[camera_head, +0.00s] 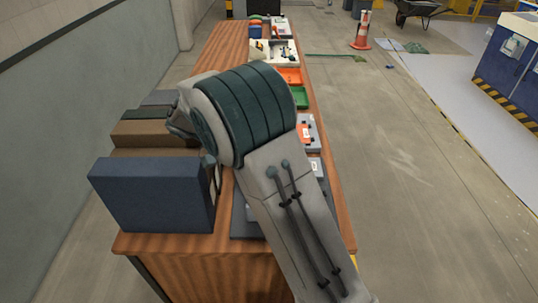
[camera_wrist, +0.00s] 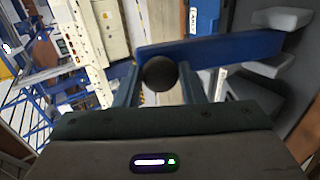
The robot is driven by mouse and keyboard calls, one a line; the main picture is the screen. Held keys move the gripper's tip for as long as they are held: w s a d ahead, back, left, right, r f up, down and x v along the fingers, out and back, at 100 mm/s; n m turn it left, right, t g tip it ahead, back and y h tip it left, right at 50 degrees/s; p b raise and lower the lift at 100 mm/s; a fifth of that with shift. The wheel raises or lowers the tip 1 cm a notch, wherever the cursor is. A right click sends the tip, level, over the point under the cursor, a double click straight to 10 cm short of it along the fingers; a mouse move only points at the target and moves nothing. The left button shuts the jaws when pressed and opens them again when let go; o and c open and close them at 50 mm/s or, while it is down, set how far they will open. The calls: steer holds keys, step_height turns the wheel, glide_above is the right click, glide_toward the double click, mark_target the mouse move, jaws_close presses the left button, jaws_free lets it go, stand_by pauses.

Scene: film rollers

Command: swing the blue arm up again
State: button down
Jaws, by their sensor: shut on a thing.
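The blue arm (camera_wrist: 225,48) is a flat blue bar in the wrist view, running from the middle toward grey parts (camera_wrist: 283,18) at the right. A round black knob (camera_wrist: 159,73) sits at its left part, between my two fingers. My gripper (camera_wrist: 160,82) is shut on this knob. In the head view my own arm covers the middle of the table, and I cannot make out the blue arm, the knob or my fingertips there.
A dark blue box (camera_head: 152,194) stands at the near left of the wooden table (camera_head: 190,262), with brown and grey blocks (camera_head: 150,133) behind it. Green (camera_head: 300,97) and orange (camera_head: 290,76) trays lie farther back. The floor right of the table is mostly clear.

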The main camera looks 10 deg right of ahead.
steer(key=shift+a+f, duration=0.35)
steer(key=shift+a, duration=0.15)
steer(key=shift+f, duration=0.1)
steer(key=c, duration=1.2)
jaws_free()
steer(key=shift+o, duration=0.8)
steer(key=shift+a, duration=0.1)
steer(key=shift+d, duration=0.2)
steer(key=shift+w, duration=0.1)
steer(key=shift+r, duration=0.2)
